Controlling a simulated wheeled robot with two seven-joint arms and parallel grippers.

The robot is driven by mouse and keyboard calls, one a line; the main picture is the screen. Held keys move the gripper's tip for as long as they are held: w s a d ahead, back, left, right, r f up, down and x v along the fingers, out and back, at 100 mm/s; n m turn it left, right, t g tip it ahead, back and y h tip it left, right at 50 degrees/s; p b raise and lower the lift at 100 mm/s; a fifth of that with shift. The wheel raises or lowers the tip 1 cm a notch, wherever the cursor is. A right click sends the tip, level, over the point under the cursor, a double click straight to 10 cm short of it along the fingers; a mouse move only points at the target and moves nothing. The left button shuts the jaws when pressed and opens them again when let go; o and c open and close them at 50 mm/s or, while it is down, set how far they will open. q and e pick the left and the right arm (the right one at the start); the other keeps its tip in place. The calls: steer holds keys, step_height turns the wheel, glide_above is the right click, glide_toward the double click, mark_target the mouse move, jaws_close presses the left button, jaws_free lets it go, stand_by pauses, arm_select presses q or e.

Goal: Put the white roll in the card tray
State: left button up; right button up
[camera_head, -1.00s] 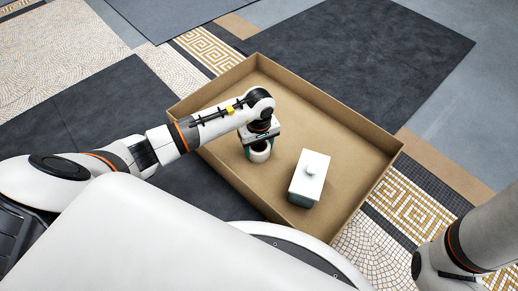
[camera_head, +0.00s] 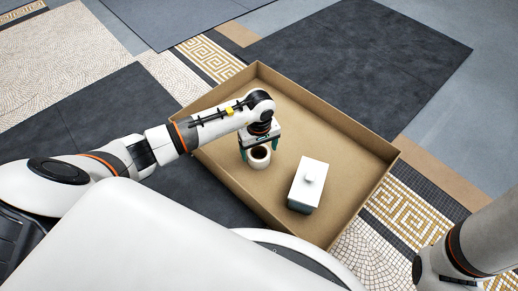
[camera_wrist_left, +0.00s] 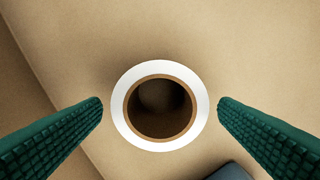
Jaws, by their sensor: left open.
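The white roll (camera_head: 259,158) stands on end on the floor of the card tray (camera_head: 345,150), its brown core opening facing up. In the left wrist view the white roll (camera_wrist_left: 203,105) sits between the two green fingers, with a gap on both sides. My left gripper (camera_head: 259,150) is open just above and around the roll, not touching it. In the left wrist view the left gripper (camera_wrist_left: 160,105) shows both fingertips apart. My right arm comes in at the lower right, but its gripper is out of view.
The tray's cardboard walls (camera_head: 330,120) rise around both. The far right part of the tray floor is bare. Dark mats and mosaic panels lie around the tray.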

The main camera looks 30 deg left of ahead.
arm_select(q)
step_height(320, 180, up, 10)
steer(key=p, duration=0.5)
steer(key=shift+f+p, duration=0.15)
steer(key=shift+p, duration=0.2)
